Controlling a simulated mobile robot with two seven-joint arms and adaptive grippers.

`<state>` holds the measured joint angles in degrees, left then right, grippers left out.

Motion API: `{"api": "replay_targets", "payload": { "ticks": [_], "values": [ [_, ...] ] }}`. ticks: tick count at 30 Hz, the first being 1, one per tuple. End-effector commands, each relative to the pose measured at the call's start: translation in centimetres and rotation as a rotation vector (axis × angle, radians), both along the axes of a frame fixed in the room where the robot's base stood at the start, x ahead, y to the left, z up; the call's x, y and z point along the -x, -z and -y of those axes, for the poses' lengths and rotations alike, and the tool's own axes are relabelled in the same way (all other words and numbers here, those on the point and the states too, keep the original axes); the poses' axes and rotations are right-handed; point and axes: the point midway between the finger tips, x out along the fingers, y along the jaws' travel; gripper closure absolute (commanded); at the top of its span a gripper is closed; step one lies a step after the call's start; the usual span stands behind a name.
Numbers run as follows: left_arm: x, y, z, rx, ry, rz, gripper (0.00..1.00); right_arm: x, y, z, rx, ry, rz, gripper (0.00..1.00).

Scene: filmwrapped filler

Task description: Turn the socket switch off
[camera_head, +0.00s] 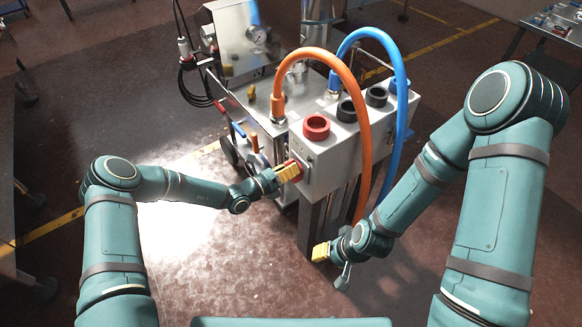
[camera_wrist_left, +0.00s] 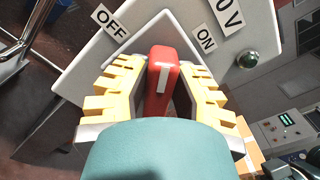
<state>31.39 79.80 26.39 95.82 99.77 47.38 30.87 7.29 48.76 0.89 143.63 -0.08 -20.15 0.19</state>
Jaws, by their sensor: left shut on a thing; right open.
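The red switch handle (camera_wrist_left: 163,72) is on the front of the light grey socket box (camera_head: 318,150). In the left wrist view, an OFF label (camera_wrist_left: 109,19) is at its upper left and an ON label (camera_wrist_left: 206,40) at its upper right. The handle's white mark runs roughly up the picture, between the labels; I cannot tell its exact setting. My left gripper (camera_head: 287,172) is shut on the handle, yellow fingers on both sides. Its fingers mostly hide the switch in the head view. My right gripper (camera_head: 321,252) is open and empty, below the box near its support legs.
An orange hose (camera_head: 362,110) and a blue hose (camera_head: 404,100) arch over the box, close to my right arm. A red socket (camera_head: 316,126) and black sockets are on top. A green lamp (camera_wrist_left: 247,59) sits beside the labels. The floor at front is clear.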

Motion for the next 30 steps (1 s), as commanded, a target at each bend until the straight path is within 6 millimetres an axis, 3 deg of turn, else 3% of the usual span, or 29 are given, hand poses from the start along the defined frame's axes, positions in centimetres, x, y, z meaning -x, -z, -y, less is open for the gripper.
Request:
{"api": "replay_targets", "payload": {
  "ticks": [18, 30],
  "values": [
    [-0.35, 0.40, -0.11, 0.336, 0.001, -0.456, 1.00, 0.06, -0.20, -0.01, 0.000, -0.001, -0.002, 0.53],
    [-0.37, 0.63, -0.11, 0.470, 0.002, -0.640, 1.00, 0.01, -0.04, 0.00, 0.000, 0.000, 0.000, 0.53]
  ]
}}
